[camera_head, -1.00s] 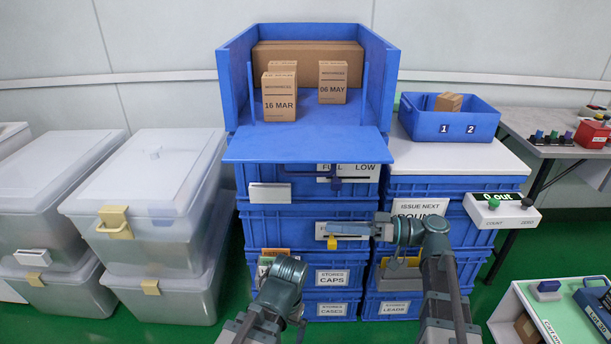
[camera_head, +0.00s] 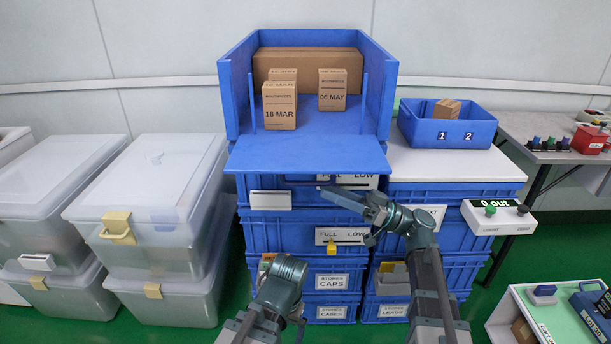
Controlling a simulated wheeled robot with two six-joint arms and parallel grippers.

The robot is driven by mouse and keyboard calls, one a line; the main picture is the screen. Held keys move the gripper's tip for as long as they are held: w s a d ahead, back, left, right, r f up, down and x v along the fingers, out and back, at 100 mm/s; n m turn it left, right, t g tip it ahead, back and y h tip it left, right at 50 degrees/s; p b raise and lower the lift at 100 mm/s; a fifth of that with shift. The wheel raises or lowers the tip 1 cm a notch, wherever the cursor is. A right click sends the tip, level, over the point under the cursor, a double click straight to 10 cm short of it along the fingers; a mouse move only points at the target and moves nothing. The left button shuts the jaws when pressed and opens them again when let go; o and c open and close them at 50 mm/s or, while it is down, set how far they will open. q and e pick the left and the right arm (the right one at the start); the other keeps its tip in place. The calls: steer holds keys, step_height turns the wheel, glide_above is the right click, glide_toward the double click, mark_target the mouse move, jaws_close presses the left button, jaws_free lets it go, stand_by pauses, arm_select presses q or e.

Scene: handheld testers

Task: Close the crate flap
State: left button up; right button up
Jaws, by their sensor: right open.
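The blue crate (camera_head: 234,95) on top of the middle stack has an open front. Its blue flap (camera_head: 310,157) is folded down and sticks out forward, roughly level. Cartons stand inside behind it, including 16 MAR (camera_head: 280,105) and 06 MAY (camera_head: 332,90). My right gripper (camera_head: 330,194) is open and empty. In the picture its fingers are below the flap's front edge, pointing left, with a visible gap to that edge. My left arm (camera_head: 281,281) shows at the bottom; its gripper is hidden.
Blue drawers stack below the crate, with a yellow tab (camera_head: 331,249). A blue bin (camera_head: 446,124) stands on a white top at the right. Translucent boxes (camera_head: 150,180) stand at the left. The wall in front is plain.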

mark_target(306, 182)
steer(key=p+x, duration=0.2)
steer(key=x, duration=0.4)
steer(key=shift+a+r, duration=0.1)
steer(key=shift+a, duration=0.2)
steer(key=shift+c, duration=0.2)
jaws_close()
stand_by(1.0)
